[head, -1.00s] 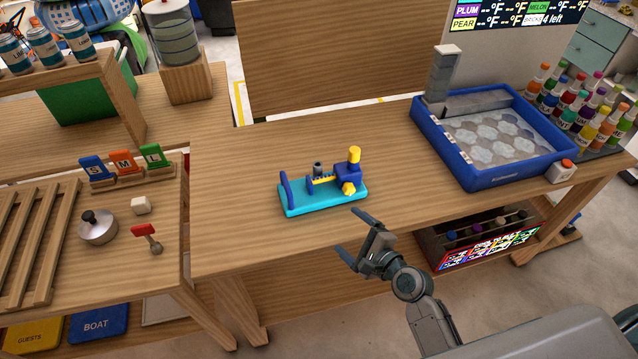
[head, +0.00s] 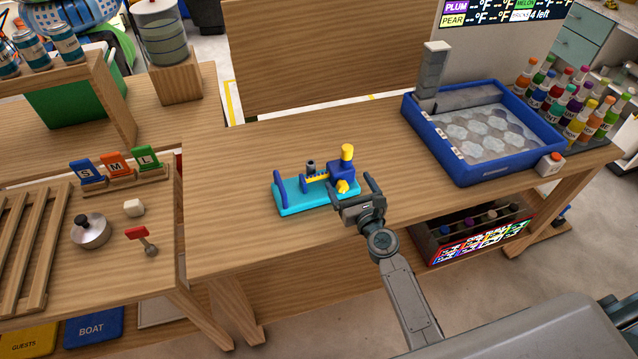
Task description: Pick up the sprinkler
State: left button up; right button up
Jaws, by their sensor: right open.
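The sprinkler (head: 312,191) looks like a toy-like piece with a flat teal base, blue uprights and yellow parts. It lies on the wooden table (head: 235,225) near its middle. A blue block with a yellow knob on top stands at its right end. My right gripper (head: 350,189) is open at that right end, with its fingers pointing toward the blue block. One finger overlaps the base's right edge in the picture; I cannot tell whether they touch. My left gripper is not in view.
A blue tray (head: 408,120) of pale round ice shapes stands right of the sprinkler, beside colored bottles (head: 568,108). A red button (head: 552,158) sits at the tray's corner. A pot (head: 91,232) and wooden slats (head: 38,235) are at left. The table around the sprinkler is clear.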

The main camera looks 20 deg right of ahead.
aim_at(345, 173)
jog(key=shift+w, duration=2.8)
jog(key=shift+s, duration=0.15)
jog(key=shift+c, duration=0.7)
jog(key=c, duration=1.4)
jog(key=shift+r, duration=0.1)
jog(key=shift+c, duration=1.4)
jog(key=shift+r, duration=0.15)
